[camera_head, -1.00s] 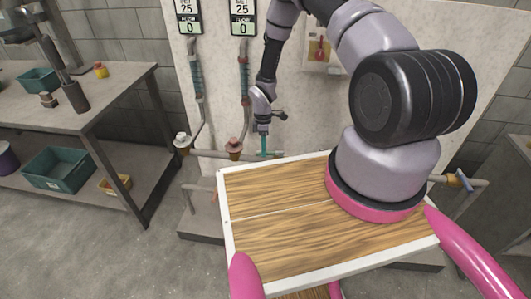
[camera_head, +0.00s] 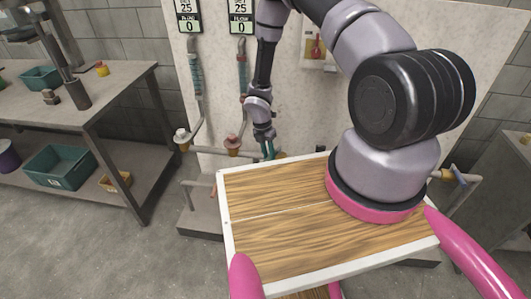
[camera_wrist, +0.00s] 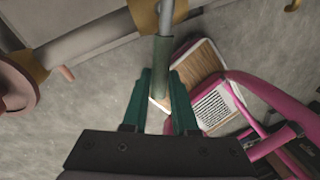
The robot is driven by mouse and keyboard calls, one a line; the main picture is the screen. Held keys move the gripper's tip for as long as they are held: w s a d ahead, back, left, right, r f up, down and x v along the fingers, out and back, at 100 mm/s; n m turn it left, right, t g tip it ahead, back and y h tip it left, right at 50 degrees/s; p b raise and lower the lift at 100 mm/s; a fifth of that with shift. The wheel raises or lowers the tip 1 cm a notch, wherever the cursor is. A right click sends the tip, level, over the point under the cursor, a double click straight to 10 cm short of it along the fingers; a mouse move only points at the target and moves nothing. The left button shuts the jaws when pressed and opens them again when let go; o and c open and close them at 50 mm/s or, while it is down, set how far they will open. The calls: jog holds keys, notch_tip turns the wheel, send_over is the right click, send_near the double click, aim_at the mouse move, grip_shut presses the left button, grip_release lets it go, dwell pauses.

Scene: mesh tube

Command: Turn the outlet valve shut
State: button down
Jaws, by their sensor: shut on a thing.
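A valve lever with a grey-green sleeve (camera_wrist: 163,72) on a pale metal rod shows in the wrist view, coming off a brass valve body (camera_wrist: 143,14). I take it as the outlet valve; no label shows. My gripper (camera_wrist: 160,82) has its teal fingers on either side of the sleeve and is shut on it. In the head view my gripper (camera_head: 268,150) is down at the pipe, just behind the wooden top's far left edge. The lever is hidden there by my gripper and that edge.
Left of my gripper stand a reddish-capped valve (camera_head: 233,143) and a white-capped valve (camera_head: 181,136). A blue-handled valve (camera_head: 460,177) sits on the right pipe. A metal workbench (camera_head: 118,85) stands at left. Open floor (camera_head: 130,260) lies in front of it.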

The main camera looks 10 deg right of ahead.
jog(key=shift+s+d+n+t, duration=0.15)
jog(key=shift+s+d+n, duration=0.2)
jog(key=shift+n, duration=0.5)
jog(key=shift+s+d+n+t, duration=0.1)
jog(key=shift+s+d+n, duration=0.2)
jog(key=shift+d+n, duration=0.35)
jog(key=shift+s+d+n+t, duration=0.15)
jog(key=shift+s+d+n, duration=0.15)
jog(key=shift+n, duration=0.7)
jog(key=c, duration=0.7)
grip_release()
jog(key=shift+r, duration=0.1)
jog(key=r, duration=0.3)
jog(key=a+r, duration=0.1)
jog(key=r, duration=0.3)
jog(key=a+r, duration=0.1)
jog(key=r, duration=0.2)
jog(key=shift+w+r, duration=0.2)
jog(key=shift+w, duration=0.2)
